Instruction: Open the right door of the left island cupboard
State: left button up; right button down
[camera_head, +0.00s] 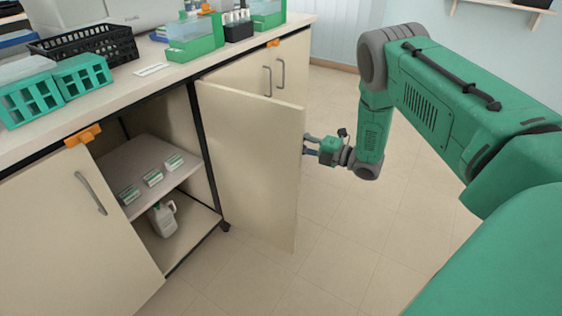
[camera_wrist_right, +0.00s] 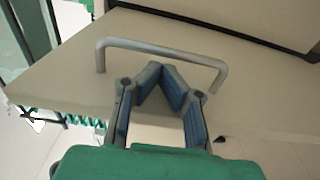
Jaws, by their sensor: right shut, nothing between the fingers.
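The right door (camera_head: 250,160) of the left island cupboard stands swung out, and the cupboard interior (camera_head: 150,165) is exposed. The left door (camera_head: 70,235), with a grey handle (camera_head: 90,193), looks shut. My right gripper (camera_head: 306,145) is at the outer face of the right door, partly hidden behind its free edge. In the right wrist view the door's grey bar handle (camera_wrist_right: 160,50) crosses ahead of the gripper (camera_wrist_right: 162,72). Its blue finger pads meet near the bar with nothing between them; whether they touch the bar is unclear. My left gripper is out of view.
Small boxes (camera_head: 152,177) lie on the inner shelf, and a white jug (camera_head: 162,218) stands below. Green racks (camera_head: 82,75) and a black basket (camera_head: 85,44) stand on the countertop. A neighbouring cupboard (camera_head: 265,75) is behind the open door. The tiled floor (camera_head: 335,230) is clear.

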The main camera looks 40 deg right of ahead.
jog(key=w+d+b, duration=0.2)
jog(key=w+d, duration=0.2)
jog(key=d, duration=0.2)
jog(key=shift+d+b, duration=0.25)
jog(key=shift+b, duration=0.1)
